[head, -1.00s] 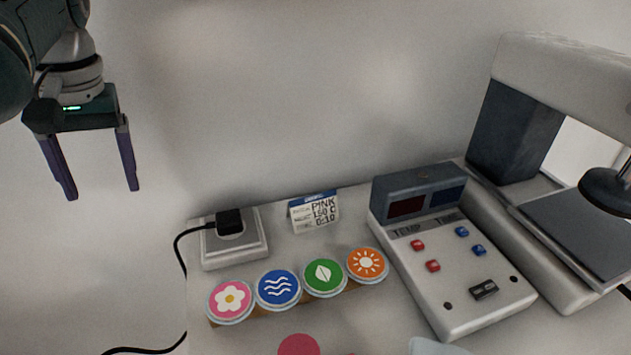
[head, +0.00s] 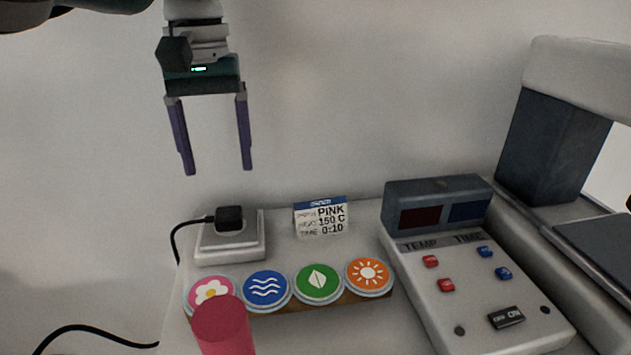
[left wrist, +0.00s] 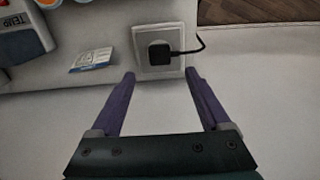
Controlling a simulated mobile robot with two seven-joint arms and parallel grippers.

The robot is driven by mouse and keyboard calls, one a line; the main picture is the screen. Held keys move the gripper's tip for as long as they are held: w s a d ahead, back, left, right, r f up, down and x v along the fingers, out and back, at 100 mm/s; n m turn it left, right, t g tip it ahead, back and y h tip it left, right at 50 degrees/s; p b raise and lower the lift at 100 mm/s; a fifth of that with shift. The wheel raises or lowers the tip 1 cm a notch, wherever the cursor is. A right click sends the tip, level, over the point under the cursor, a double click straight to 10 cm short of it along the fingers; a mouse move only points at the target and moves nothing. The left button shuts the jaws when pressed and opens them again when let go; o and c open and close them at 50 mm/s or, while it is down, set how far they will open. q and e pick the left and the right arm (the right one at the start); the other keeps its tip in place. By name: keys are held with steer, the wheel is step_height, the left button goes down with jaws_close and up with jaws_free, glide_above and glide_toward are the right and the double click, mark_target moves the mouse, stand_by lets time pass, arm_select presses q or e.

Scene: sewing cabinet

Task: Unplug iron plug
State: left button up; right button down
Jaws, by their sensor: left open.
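The black iron plug (head: 229,217) sits in a white socket box (head: 232,253) at the back left of the table, with its black cord running off to the left. In the left wrist view the plug (left wrist: 159,53) and the socket box (left wrist: 143,37) lie beyond the fingertips, roughly between their lines. My left gripper (head: 218,172) is open and empty, pointing down above the plug and apart from it. Its two purple fingers also show in the left wrist view (left wrist: 160,75). My right gripper is not in view.
A row of round picture discs (head: 318,282) lies in front of the socket box. A small card (head: 321,218) stands right of it. A control box (head: 470,270) with buttons stands further right, beside a large press (head: 560,150). A pink cylinder (head: 222,325) is at the front.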

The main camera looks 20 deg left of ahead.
mark_target(221, 212)
arm_select(q)
step_height(221, 212, down, 6)
steer(key=b, duration=0.6)
steer(key=shift+d+r, duration=0.1)
steer(key=shift+f, duration=0.4)
steer(key=shift+f+b, duration=0.8)
steer(key=shift+f, duration=0.35)
steer(key=shift+f, duration=0.1)
steer(key=shift+s+a+p, duration=0.15)
steer(key=shift+a+p, duration=0.15)
steer(key=shift+p, duration=0.35)
steer(key=shift+a, duration=0.1)
steer(key=shift+p, duration=0.35)
steer(key=shift+a, duration=0.1)
